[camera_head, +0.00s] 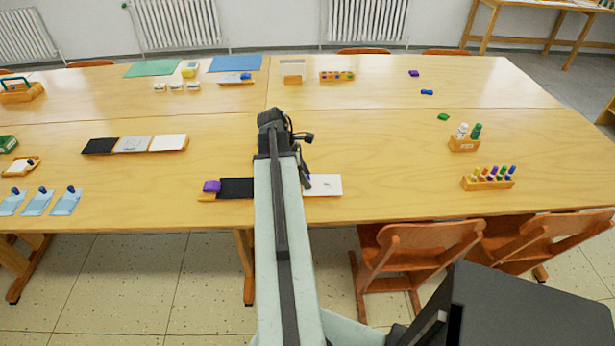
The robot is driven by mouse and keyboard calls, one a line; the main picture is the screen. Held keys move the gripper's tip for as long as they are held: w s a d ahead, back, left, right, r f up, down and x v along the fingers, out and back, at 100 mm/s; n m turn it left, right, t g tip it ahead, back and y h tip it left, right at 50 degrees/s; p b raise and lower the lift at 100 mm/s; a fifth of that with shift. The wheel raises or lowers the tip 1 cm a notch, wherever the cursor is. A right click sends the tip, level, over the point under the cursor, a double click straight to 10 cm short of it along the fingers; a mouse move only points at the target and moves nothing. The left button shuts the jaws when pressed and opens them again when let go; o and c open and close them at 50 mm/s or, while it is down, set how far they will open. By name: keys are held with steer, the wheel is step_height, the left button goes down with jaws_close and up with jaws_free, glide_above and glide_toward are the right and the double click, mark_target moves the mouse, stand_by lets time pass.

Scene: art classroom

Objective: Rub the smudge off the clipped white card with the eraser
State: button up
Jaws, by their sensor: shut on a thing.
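The white card (329,181) lies at the right end of a low board near the table's front edge. A faint grey smudge (327,185) shows on it. A black card (236,188) lies on the board's left part, beside a purple block (211,186). My arm covers the middle of the board. My gripper (307,174) points down at the white card's left edge, mostly hidden behind my arm. It is shut on a small dark bluish thing, which looks like the eraser (308,184). I cannot tell whether this touches the card.
Another board (135,144) with black, grey and white cards lies at left. Wooden holders with bottles (464,145) and coloured pegs (488,184) stand at right. Small coloured blocks (427,92) lie farther back. Chairs (420,250) stand at the front edge.

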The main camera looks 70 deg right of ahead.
steer(key=shift+r+p, duration=3)
steer(key=shift+r, duration=0.05)
step_height(320, 180, up, 3)
steer(key=p, duration=0.3)
